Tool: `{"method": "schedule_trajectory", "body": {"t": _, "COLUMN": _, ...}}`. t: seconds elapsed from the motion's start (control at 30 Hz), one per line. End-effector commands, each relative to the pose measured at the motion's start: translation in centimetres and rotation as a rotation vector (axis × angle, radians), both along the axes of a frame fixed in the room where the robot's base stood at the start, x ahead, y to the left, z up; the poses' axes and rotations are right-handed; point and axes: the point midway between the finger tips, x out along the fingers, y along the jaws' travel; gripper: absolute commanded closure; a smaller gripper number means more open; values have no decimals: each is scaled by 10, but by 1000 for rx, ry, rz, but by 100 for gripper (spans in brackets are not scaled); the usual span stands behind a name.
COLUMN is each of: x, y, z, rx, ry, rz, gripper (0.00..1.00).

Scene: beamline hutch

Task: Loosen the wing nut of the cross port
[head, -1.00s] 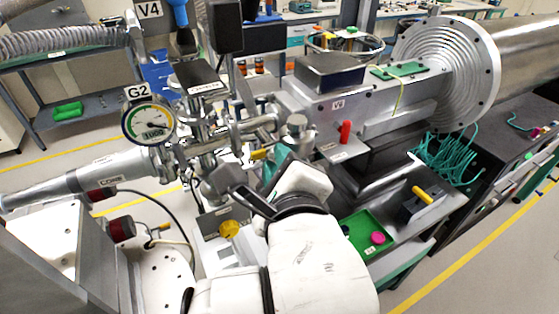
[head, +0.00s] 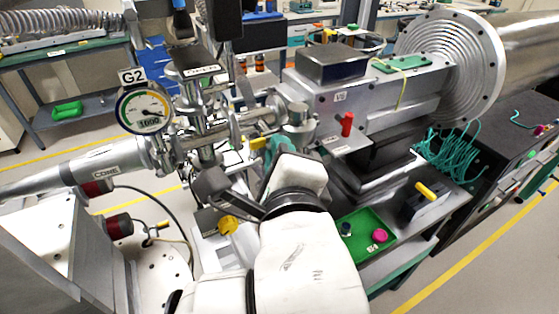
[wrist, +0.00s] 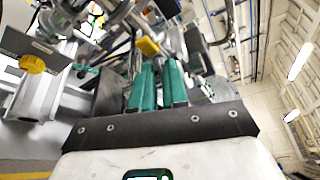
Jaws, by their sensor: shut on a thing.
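In the head view my wrist hides most of the fingers, and the exact grip on the wings cannot be made out.
A yellow round knob (head: 228,225) is low and left of my wrist. A red-handled valve (head: 347,124) stands close on the right. A green tray (head: 361,252) with a pink knob (head: 380,236) and a dark one lies at front right. Steel pipework crowds the left.

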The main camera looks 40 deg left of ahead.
Motion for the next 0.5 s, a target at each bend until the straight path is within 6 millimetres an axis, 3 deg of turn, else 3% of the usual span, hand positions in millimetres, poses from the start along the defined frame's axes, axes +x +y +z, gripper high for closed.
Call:
{"method": "schedule_trajectory", "body": {"t": 0.03, "x": -1, "y": 0, "z": -7, "rx": -17, "ry": -40, "rz": 0, "gripper": 100}}
{"method": "schedule_trajectory", "body": {"t": 0.5, "x": -1, "y": 1, "z": -11, "rx": -185, "ry": -453, "rz": 0, "gripper": 100}}
